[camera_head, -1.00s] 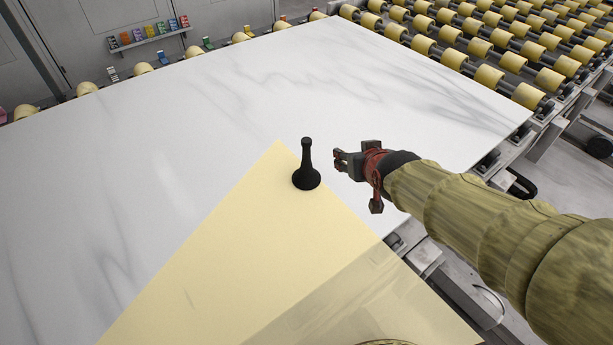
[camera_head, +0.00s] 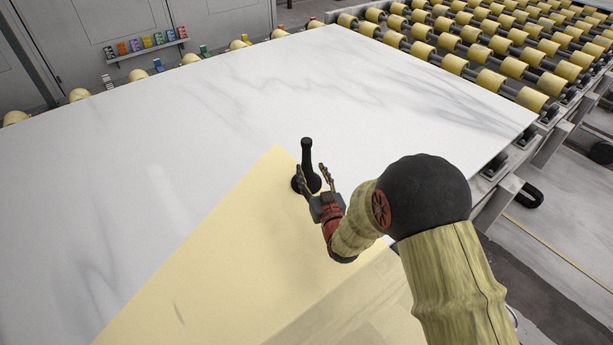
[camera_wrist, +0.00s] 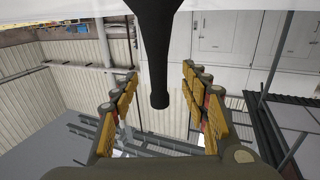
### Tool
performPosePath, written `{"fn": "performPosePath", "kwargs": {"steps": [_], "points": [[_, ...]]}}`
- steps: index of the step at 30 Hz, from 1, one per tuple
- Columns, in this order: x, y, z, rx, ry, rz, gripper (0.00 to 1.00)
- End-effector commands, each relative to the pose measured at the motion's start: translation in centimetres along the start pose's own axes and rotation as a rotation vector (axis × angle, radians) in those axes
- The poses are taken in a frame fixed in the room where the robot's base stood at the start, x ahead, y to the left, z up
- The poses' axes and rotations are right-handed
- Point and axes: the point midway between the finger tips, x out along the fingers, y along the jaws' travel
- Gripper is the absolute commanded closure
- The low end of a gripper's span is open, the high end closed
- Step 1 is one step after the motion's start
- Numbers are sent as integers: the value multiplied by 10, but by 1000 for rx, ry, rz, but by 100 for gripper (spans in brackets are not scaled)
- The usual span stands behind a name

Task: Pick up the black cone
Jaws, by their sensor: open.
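The black cone (camera_head: 307,160) stands upright on the slab near the tip of the cream sheet, with a wide round base and a narrow top. My gripper (camera_head: 313,175) is open, its two fingers at either side of the cone's lower part in the head view. In the wrist view the cone (camera_wrist: 157,50) shows upside down between my open yellow-padded fingers (camera_wrist: 160,78), with a gap on each side. I cannot tell whether either finger touches it. Part of the cone's base is hidden behind my gripper in the head view.
The white marble slab (camera_head: 160,150) is wide and clear around the cone. The cream sheet (camera_head: 220,260) lies at the front. Yellow rollers (camera_head: 490,80) stand beyond the slab at the right. A small shelf with coloured items (camera_head: 147,47) is on the back wall.

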Motion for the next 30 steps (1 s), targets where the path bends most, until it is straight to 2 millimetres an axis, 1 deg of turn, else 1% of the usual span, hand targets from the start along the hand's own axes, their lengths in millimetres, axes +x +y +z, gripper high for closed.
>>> {"fn": "performPosePath", "kwargs": {"steps": [3,8,10,14,15,18,25,30], "points": [[14,0,0,0,2,0,55],[24,1,2,0,0,1,55],[32,2,4,0,1,1,55],[50,3,9,0,1,0,55],[57,3,7,0,2,0,55],[67,3,7,0,0,1,55],[70,3,5,0,0,1,55],[70,3,5,0,0,1,64]]}}
